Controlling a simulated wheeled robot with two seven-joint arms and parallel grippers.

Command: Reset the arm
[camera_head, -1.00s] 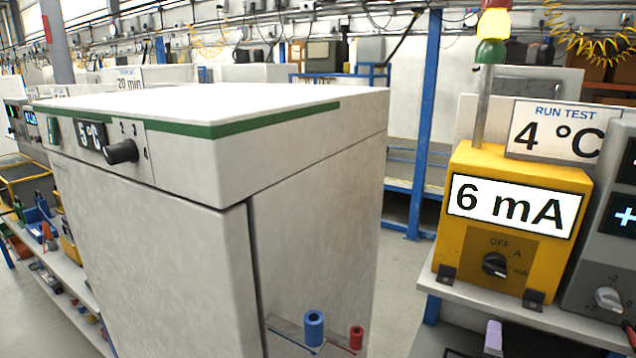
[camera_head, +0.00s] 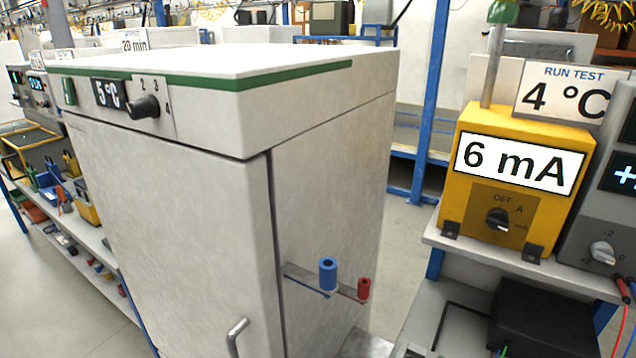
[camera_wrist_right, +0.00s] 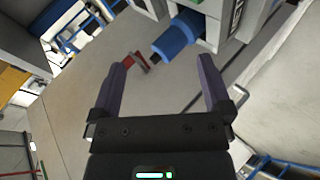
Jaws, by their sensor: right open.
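My right gripper (camera_wrist_right: 165,85) shows in the right wrist view with its two purple fingers spread wide and nothing between them. Beyond its fingertips are a blue cylinder (camera_wrist_right: 178,36) and a small red part (camera_wrist_right: 128,62), both apart from the fingers. The head view shows a blue cylinder (camera_head: 327,273) and a smaller red one (camera_head: 364,289) on a bracket at the side of a large white cabinet (camera_head: 190,220). Neither gripper is in the head view now. My left gripper is not seen.
The cabinet has a 5 °C display (camera_head: 107,93), a black knob (camera_head: 143,107) and a door handle (camera_head: 236,338). A yellow 6 mA meter (camera_head: 515,180) stands on the right bench beside a grey unit (camera_head: 608,200). Floor shows between cabinet and bench.

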